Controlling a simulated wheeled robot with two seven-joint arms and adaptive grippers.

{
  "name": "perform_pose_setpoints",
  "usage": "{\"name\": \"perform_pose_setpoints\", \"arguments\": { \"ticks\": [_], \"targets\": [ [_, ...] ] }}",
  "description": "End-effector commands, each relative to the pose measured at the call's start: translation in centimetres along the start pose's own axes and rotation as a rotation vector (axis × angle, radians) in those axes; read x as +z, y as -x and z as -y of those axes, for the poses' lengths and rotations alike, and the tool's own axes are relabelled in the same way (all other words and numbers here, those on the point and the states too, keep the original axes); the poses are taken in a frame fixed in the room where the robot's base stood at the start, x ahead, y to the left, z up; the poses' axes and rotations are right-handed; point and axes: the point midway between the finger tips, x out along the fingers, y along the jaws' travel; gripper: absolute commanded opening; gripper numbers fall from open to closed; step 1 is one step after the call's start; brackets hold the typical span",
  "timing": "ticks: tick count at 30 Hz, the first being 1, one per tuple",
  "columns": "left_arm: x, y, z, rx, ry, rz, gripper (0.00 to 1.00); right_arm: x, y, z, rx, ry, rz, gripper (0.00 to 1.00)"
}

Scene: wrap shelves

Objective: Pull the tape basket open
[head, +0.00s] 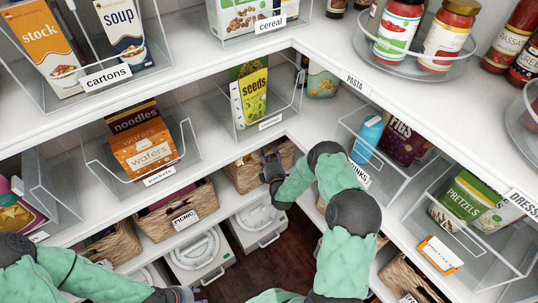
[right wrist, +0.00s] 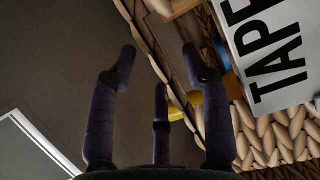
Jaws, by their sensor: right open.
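The tape basket (head: 243,178) is a woven wicker basket on the lower shelf, near the inner corner, in the head view. In the right wrist view its weave (right wrist: 262,135) and white label (right wrist: 272,45) reading "TAPE" fill the right side. My right gripper (head: 268,160) is at the basket's front right in the head view and hides part of it. In the right wrist view its fingers (right wrist: 158,65) are spread and empty, close to the basket rim. Yellow and blue items show by the rim. My left gripper (head: 182,294) is partly seen at the bottom; its jaws are unclear.
A picnic basket (head: 176,212) stands to the left. White lidded boxes (head: 258,222) stand below. Clear bins with seeds (head: 249,98) and wafers (head: 146,152) are on the shelf above. A drinks bin (head: 350,165) is at the right. Dark floor (head: 290,245) is open below.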

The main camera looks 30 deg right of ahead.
Motion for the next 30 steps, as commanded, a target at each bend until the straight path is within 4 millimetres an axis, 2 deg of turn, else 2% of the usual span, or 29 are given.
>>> {"name": "perform_pose_setpoints", "arguments": {
  "ticks": [6,7,12,23,30],
  "targets": [
    [0.0,0.0,0.0,0.000,0.000,0.000,0.40,0.0,-0.1,0.0,0.000,0.000,0.000,0.49],
    [0.0,0.0,0.0,0.000,0.000,0.000,0.40,0.0,-0.1,0.0,0.000,0.000,0.000,0.46],
    [0.0,0.0,0.0,0.000,0.000,0.000,0.40,0.0,0.0,0.0,0.000,0.000,0.000,0.00],
    [0.0,0.1,-0.1,0.000,0.000,0.000,0.40,0.2,0.4,0.0,-0.002,-0.001,0.001,0.00],
    [0.0,0.7,-0.2,0.000,0.000,0.000,0.40,1.3,2.9,0.0,-0.006,-0.001,0.002,0.00]
  ]
}}
